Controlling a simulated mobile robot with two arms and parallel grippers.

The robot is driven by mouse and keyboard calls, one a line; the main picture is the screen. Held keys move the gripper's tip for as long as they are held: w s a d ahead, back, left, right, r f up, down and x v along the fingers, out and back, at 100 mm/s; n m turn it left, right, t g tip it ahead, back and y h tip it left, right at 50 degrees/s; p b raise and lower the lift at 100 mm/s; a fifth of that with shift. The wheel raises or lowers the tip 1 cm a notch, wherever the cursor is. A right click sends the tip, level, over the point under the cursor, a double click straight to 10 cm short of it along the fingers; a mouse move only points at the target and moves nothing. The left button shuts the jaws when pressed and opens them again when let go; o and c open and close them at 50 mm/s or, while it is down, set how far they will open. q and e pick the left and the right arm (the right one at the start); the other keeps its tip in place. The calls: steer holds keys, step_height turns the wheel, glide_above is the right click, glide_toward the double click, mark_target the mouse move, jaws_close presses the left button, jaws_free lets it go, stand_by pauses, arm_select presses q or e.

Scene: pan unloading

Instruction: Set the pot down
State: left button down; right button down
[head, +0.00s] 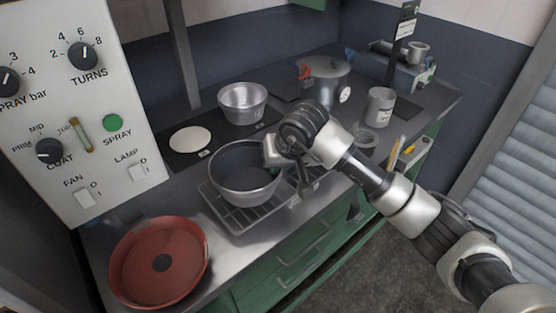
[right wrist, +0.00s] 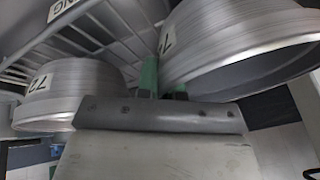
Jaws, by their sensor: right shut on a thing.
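The grey metal pot (head: 240,186) is upright, over the wire rack (head: 258,220) on the counter in the head view. I cannot tell whether its base touches the rack. My right gripper (head: 274,152) is shut on the pot's right side, at the rim. In the right wrist view the pot's wall (right wrist: 235,45) fills the upper right, beside the green fingertips (right wrist: 150,78); the exact grip is partly hidden. My left gripper is out of view.
A second silver pot (head: 242,103) stands behind, near a pale disc (head: 190,140). A red pan (head: 158,262) lies at front left, below the control panel (head: 75,110). A lidded pot (head: 325,80) and a grey canister (head: 380,106) stand at the back right.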

steer(key=shift+f, duration=0.15)
steer(key=c, duration=1.3)
jaws_free()
steer(key=shift+o, duration=0.2)
steer(key=b+v, duration=0.2)
steer(key=v, duration=1)
steer(key=shift+s, duration=0.1)
